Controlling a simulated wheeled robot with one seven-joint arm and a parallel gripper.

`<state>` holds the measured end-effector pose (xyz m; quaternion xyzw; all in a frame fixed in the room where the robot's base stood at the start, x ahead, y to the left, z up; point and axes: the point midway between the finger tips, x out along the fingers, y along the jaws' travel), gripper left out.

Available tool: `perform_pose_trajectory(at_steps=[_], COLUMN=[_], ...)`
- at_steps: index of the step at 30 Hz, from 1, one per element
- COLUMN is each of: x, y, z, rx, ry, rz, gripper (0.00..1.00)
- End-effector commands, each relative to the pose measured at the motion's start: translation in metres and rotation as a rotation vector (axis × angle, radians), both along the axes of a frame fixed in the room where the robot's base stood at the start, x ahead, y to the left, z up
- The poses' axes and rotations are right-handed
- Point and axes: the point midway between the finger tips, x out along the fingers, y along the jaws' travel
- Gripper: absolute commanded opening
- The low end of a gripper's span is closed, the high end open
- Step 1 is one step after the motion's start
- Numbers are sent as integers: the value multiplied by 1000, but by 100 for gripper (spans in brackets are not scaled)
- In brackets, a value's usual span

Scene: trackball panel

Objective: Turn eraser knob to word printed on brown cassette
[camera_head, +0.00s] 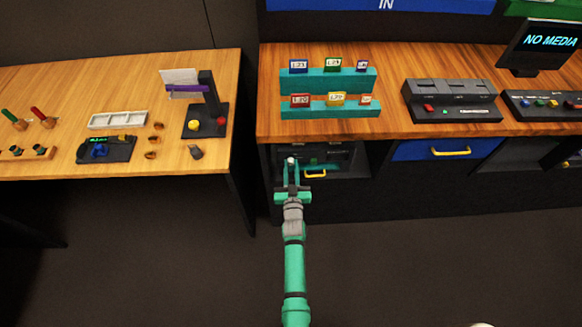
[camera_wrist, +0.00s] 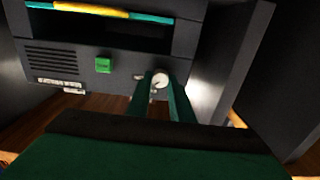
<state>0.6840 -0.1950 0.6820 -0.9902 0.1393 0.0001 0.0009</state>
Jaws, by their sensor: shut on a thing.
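A dark device (camera_wrist: 60,60) with a slot, a green button and a small white label too blurred to read fills the upper wrist view. A white round knob (camera_wrist: 160,79) is on its right side, with blurred marks by it. My gripper (camera_wrist: 159,84) is shut on this knob, its two green fingers on either side. In the head view, my gripper (camera_head: 291,163) reaches into an open bay under the wooden counter. Small cassettes stand on a teal rack (camera_head: 330,112); the lower right one (camera_head: 366,99) looks orange-brown, its print too small to read.
The bay holds a yellow handle (camera_head: 315,174) near my gripper, and a blue drawer (camera_head: 445,149) is to its right. Dark wall panels flank the device in the wrist view. Another wooden table (camera_head: 60,88) with small objects stands at left. The floor between is clear.

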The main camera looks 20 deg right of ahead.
Motion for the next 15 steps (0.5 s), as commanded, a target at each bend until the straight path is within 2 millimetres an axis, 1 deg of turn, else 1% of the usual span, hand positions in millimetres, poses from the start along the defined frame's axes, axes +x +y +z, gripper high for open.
perform_pose_trajectory(at_steps=[7, 8, 9, 10, 15], x=[-1, -1, -1, -1, -1], y=[0, 0, 0, -1, 0], z=[0, 0, 0, 0, 0], rx=[-1, -1, -1, -1, -1], ry=[-1, -1, -1, -1, 0], rz=[-1, -1, -1, -1, -1], gripper=[0, 27, 36, 38, 38])
